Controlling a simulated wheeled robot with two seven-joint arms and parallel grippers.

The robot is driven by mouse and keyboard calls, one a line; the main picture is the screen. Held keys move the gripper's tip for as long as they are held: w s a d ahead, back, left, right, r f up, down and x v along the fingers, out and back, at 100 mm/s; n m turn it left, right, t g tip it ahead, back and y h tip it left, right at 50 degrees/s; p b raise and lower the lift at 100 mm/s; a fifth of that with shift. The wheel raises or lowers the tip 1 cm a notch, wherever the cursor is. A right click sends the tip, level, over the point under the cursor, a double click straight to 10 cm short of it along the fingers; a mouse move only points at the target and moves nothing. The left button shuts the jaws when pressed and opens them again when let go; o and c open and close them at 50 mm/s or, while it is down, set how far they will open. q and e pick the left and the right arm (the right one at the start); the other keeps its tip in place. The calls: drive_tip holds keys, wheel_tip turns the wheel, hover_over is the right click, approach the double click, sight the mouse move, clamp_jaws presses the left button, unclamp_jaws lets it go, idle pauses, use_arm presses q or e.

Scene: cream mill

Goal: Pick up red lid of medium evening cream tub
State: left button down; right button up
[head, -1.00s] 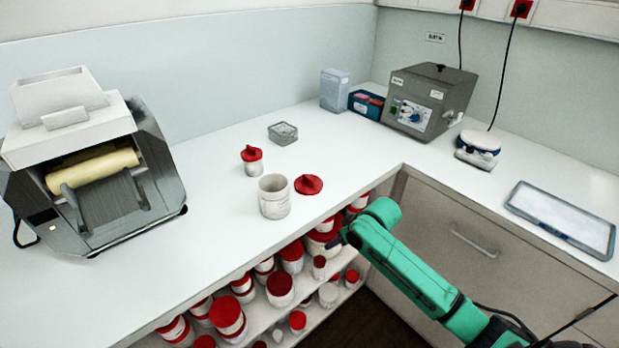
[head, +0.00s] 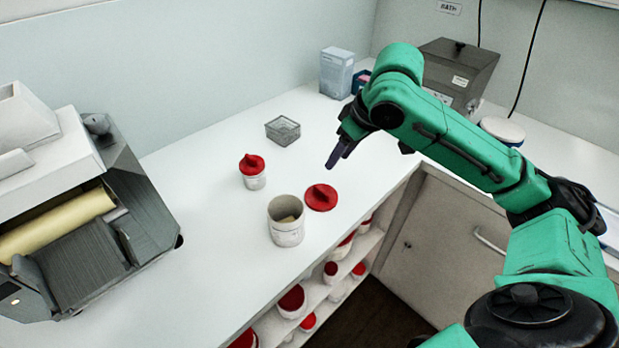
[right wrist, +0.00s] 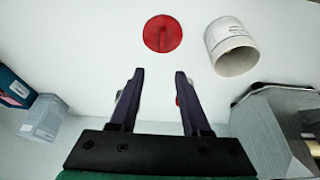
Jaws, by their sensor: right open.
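The red lid (head: 321,197) lies flat on the white counter, just right of the open white tub (head: 286,222) and apart from it. Something pale shows inside the tub. In the right wrist view the red lid (right wrist: 162,33) is beyond the fingertips, with the white tub (right wrist: 231,47) to its right. My right gripper (head: 340,160) is above the counter, a little behind and right of the lid in the head view. In the right wrist view my right gripper (right wrist: 158,75) is open with nothing between its fingers. My left gripper is not in view.
A roller machine (head: 85,215) is at the left. Shelves below hold several red-lidded tubs (head: 291,300). A grey box machine (head: 455,75) stands at the back right.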

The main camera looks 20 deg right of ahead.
approach(322, 190)
drive_tip(key=p+x, duration=0.1)
drive_tip(key=x, duration=0.3)
drive_tip(key=shift+w+a+r, duration=0.1)
drive_tip(key=shift+a+r, duration=0.05)
drive_tip(key=p+x, duration=0.1)
drive_tip(key=x, duration=0.3)
drive_tip(key=shift+f, duration=0.4)
drive_tip(key=shift+c, duration=0.6)
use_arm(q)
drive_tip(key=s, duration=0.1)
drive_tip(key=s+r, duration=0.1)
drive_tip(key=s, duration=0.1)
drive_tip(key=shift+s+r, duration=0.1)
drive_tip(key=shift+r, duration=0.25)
use_arm(e)
clamp_jaws()
